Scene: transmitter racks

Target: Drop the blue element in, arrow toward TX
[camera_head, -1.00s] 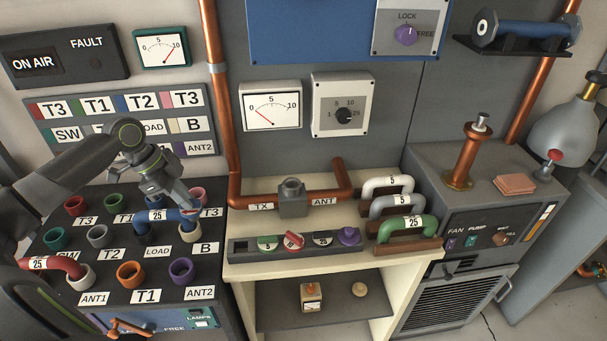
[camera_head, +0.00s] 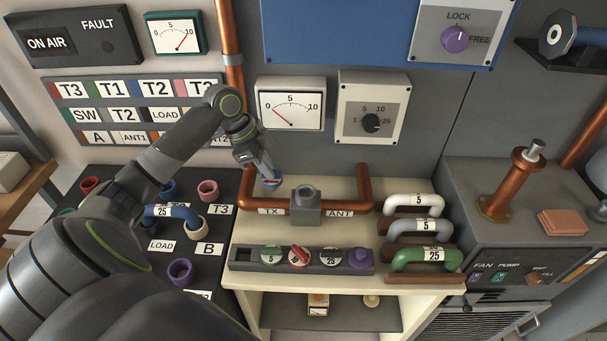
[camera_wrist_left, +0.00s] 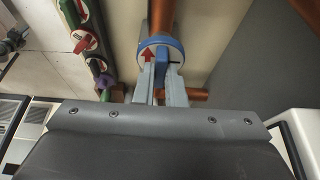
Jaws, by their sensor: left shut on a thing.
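My left gripper (camera_head: 268,178) is shut on the blue element (camera_head: 273,183) and holds it above the copper pipe's TX side, left of the grey socket block (camera_head: 306,207). The block has a round opening on top and sits between the TX label (camera_head: 271,212) and the ANT label (camera_head: 339,213). In the left wrist view, the blue element (camera_wrist_left: 161,47) is a round disc with a fin between the fingers. My right gripper is not in view.
An element rack (camera_head: 300,266) stands in front of the block, with green, red, dark and purple elements and an empty leftmost slot. U-links (camera_head: 415,202) stand to the right. A meter (camera_head: 291,106) and a dial panel (camera_head: 371,107) are on the wall behind.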

